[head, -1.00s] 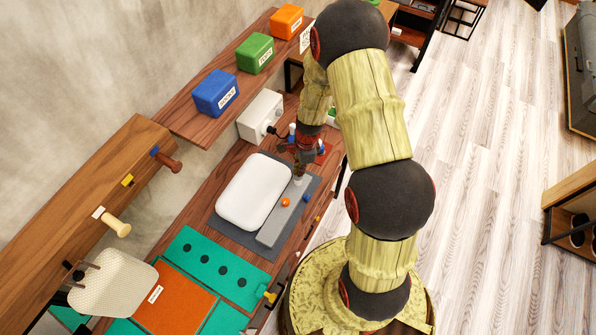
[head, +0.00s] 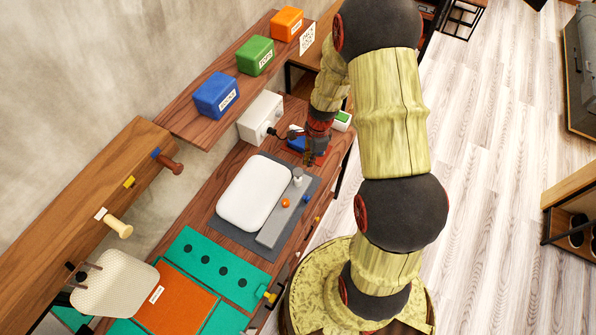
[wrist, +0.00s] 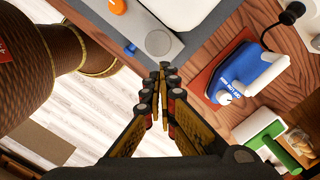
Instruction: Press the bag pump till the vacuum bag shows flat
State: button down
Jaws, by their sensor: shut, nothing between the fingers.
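The white vacuum bag (head: 254,193) lies on a dark grey mat and looks thick, with rounded edges. In the wrist view only a part of it (wrist: 184,8) shows at the top edge. A grey bar (head: 272,226) beside it carries a silver round knob (head: 297,176), an orange button (head: 285,203) and a small blue button. I take the knob for the pump; the wrist view shows its round top (wrist: 158,42). My gripper (head: 309,163) is shut and empty, just beyond the bar's far end; its fingertips (wrist: 166,69) appear apart from the knob.
A blue iron (wrist: 248,72) stands on a red pad close to my gripper, with a green-and-white object (wrist: 262,135) beyond. A white box (head: 261,117) with a cable stands behind. Blue (head: 215,95), green and orange boxes line the shelf. Open floor lies right.

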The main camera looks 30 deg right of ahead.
notch_tip(320, 180, up, 7)
jog(key=shift+d+f, duration=0.15)
jog(key=shift+d, duration=0.15)
jog(key=shift+s, duration=0.1)
dwell(0.4)
